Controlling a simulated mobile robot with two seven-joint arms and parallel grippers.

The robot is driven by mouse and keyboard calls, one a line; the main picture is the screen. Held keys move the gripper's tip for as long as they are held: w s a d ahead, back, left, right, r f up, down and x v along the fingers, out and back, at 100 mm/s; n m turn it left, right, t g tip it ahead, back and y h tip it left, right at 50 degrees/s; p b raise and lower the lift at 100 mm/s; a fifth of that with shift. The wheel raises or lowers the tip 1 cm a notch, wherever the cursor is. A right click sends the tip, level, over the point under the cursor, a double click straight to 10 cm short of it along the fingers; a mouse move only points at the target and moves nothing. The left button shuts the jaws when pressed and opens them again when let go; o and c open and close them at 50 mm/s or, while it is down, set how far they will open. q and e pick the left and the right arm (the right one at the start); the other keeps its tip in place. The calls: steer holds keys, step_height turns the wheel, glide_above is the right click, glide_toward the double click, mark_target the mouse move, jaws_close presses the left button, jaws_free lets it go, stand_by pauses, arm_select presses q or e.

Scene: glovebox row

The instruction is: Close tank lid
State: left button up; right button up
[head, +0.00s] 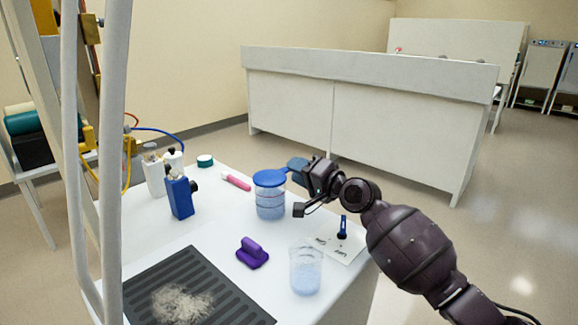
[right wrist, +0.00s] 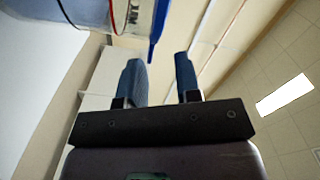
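The tank (head: 270,203) is a clear round container with bluish contents, standing on the white table. Its blue lid (head: 269,178) lies over the top; I cannot tell if it is fully seated. In the right wrist view the tank (right wrist: 75,10) is at the upper left, with the lid (right wrist: 158,30) edge-on at its end. My right gripper (head: 296,166) is just right of the lid, at about its height. In the wrist view its two blue fingers (right wrist: 158,68) are apart with nothing between them. My left gripper is not in view.
White posts (head: 75,150) stand at left.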

steer(key=v, duration=0.6)
steer(key=shift+s+d+p, duration=0.3)
steer(key=shift+p, duration=0.15)
